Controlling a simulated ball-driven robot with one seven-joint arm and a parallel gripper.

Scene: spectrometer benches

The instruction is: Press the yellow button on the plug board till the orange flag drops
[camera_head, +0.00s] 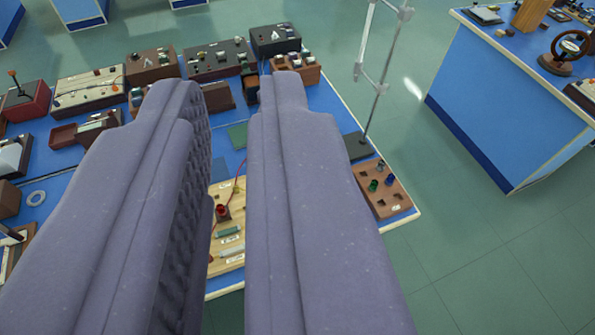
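My gripper (230,80) fills the middle of the view, its two purple-grey padded fingers apart with nothing between them. Beyond it is a blue bench crowded with boxes and boards. A light wood board (240,188) with a red knob, pale green bars and a red wire shows in the gap between the fingers; the fingers hide its sides. A brown block with holes and coloured pegs (400,203) lies at the bench's right corner. I cannot tell which of these is the plug board. I can make out neither a yellow button nor an orange flag.
A clamp stand (376,98) with a dark base (357,146) rises at the bench's right edge. A dark box (275,40) and several other boxes line the back. Another blue bench (497,105) stands at right. Green floor between the benches is clear.

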